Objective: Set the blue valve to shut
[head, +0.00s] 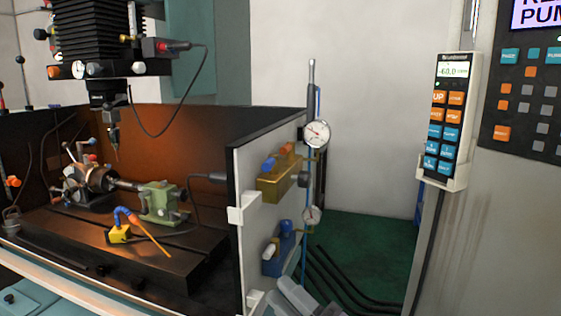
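A blue fitting (276,262) with a rounded blue knob (286,228) is mounted low on the outer face of the white side panel. Above it, a brass-coloured block (278,182) carries an orange knob (286,148) and a blue knob (268,165). I cannot tell for sure which blue part is the valve, nor its setting. My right gripper (296,296) shows as grey parts at the bottom edge, just below the blue fitting and apart from the knob. Its fingertips are not clear, so its opening cannot be told. My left gripper is not in view.
A vertical pipe with a round gauge (316,134) and a smaller gauge (312,215) stands right of the white panel (246,170). Dark hoses lie on the green floor (370,250). A handheld controller (447,115) hangs at right. The machine bed with a chuck is at left.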

